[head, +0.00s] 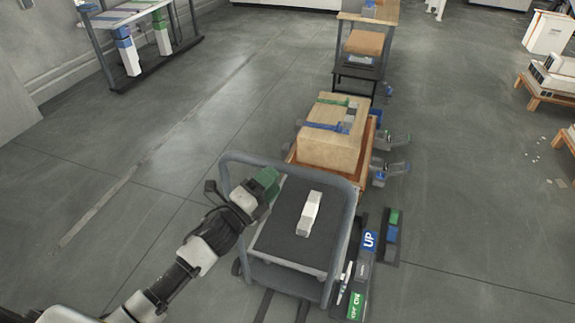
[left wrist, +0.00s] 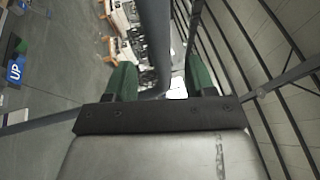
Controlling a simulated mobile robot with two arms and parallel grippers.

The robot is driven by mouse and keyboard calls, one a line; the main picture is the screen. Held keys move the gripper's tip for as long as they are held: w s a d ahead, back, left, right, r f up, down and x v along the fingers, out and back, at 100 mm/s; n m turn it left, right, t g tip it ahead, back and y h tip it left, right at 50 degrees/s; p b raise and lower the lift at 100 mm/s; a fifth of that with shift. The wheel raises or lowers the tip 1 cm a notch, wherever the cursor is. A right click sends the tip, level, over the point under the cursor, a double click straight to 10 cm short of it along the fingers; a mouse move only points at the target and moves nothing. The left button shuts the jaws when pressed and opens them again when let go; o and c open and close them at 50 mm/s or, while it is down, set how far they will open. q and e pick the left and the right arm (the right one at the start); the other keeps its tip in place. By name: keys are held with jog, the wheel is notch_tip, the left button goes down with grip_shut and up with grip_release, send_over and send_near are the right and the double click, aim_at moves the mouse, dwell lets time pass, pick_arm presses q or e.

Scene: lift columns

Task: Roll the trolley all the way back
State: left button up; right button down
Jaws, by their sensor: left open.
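The trolley, with a grey tube handle (head: 300,172) and a dark deck (head: 272,232), stands at the lower middle of the head view. A white block (head: 309,213) shows over the deck. My left gripper (head: 265,183) has green fingers and reaches from the left to the handle's far side. In the left wrist view, the grey handle tube (left wrist: 155,40) runs between the two spread green fingers of my gripper (left wrist: 161,82). The fingers are open, and I cannot tell whether either touches the tube. My right gripper is not in view.
A cardboard box (head: 327,142) sits on a wooden platform just beyond the trolley. A blue UP panel (head: 369,241) and a green panel (head: 356,305) are at its right. A rack (head: 130,18) stands far left. The floor at left is clear.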

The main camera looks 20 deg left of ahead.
aim_at(286, 168)
pick_arm(q)
jog(key=x, duration=0.5)
jog(key=shift+w+d, duration=0.15)
jog(key=shift+w, duration=0.2)
grip_shut()
